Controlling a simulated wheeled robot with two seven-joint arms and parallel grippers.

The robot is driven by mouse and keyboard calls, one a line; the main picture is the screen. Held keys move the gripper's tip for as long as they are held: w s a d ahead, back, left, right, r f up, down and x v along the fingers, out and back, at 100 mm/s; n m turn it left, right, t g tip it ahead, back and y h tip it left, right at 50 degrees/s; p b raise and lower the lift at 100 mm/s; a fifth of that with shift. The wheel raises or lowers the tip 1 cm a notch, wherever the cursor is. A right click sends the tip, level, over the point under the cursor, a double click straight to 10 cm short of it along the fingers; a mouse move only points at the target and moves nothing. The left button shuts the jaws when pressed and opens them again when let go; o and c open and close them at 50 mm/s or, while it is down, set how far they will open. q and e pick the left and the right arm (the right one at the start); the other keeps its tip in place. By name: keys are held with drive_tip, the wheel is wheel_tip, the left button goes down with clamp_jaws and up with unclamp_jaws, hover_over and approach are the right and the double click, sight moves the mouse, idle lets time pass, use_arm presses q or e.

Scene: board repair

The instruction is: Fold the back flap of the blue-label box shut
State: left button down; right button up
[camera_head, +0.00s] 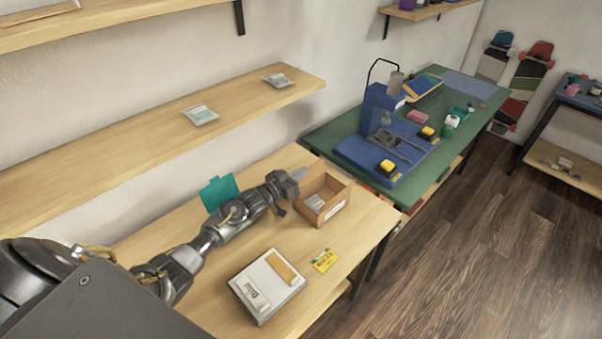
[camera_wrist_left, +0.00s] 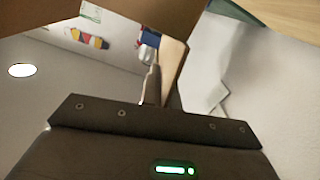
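The open brown cardboard box (camera_head: 341,216) stands on the wooden table near its back right, with a pale label on its front side and small grey packets inside. The label's colour is too small to tell for sure. My left gripper (camera_head: 299,174) is at the box's back left rim, by the back flap; I cannot tell whether it touches. Its slim fingers (camera_wrist_left: 152,85) look together, with nothing seen between them. Brown panels, seemingly the box's, show close up in the left wrist view (camera_wrist_left: 172,65). The back flap is partly hidden by the gripper. My right gripper is out of view.
A teal panel (camera_head: 219,192) stands behind my left arm. A white tray-like case (camera_head: 267,285) and a yellow card (camera_head: 325,260) lie in front. A wall shelf (camera_head: 150,135) runs above the table's back. A green workbench (camera_head: 330,130) stands to the right.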

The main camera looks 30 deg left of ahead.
use_arm(q)
drive_tip(key=shift+d, duration=0.1)
drive_tip(key=shift+s+d+f+m+b, duration=0.15)
drive_tip(key=shift+d+m, duration=0.35)
drive_tip(key=shift+m, duration=0.65)
drive_tip(key=shift+s+d+r+m+b, duration=0.1)
drive_tip(key=shift+s+d+m+b, duration=0.35)
drive_tip(key=shift+m, duration=0.75)
drive_tip(key=shift+d+f+m+b, duration=0.1)
drive_tip(key=shift+d+m, duration=0.5)
drive_tip(key=shift+m, duration=0.55)
drive_tip(key=c, duration=1.6)
unclamp_jaws()
drive_tip(key=shift+c, duration=0.2)
